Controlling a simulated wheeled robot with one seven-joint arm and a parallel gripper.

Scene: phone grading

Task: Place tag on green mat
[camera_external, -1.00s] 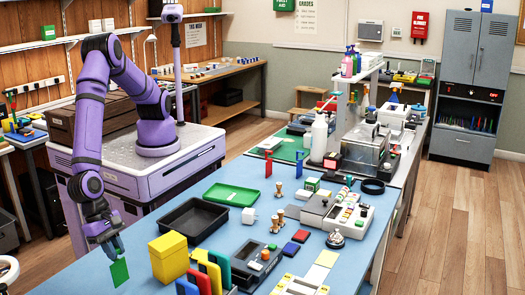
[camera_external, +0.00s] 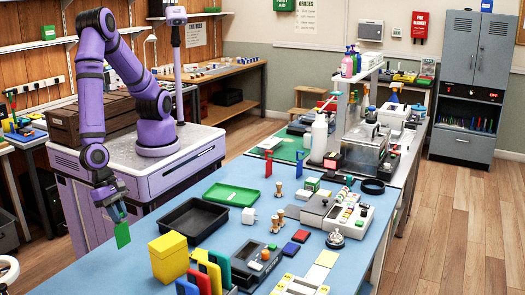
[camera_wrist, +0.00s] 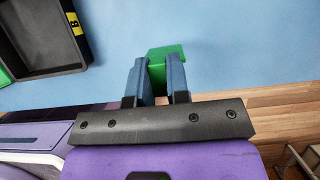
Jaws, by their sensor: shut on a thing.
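A flat green tag (camera_external: 122,236) hangs from my gripper (camera_external: 118,214) near the left edge of the blue table. In the wrist view my gripper (camera_wrist: 159,82) has its two blue fingers closed on the green tag (camera_wrist: 166,54), which sticks out beyond the fingertips. A green mat (camera_external: 287,150) lies toward the far end of the table, partly covered by items, well away from my gripper.
A black tray (camera_external: 172,229) and a green tray (camera_external: 231,194) are on the blue table (camera_external: 118,270) right of my gripper. Spray bottles and devices crowd the far right.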

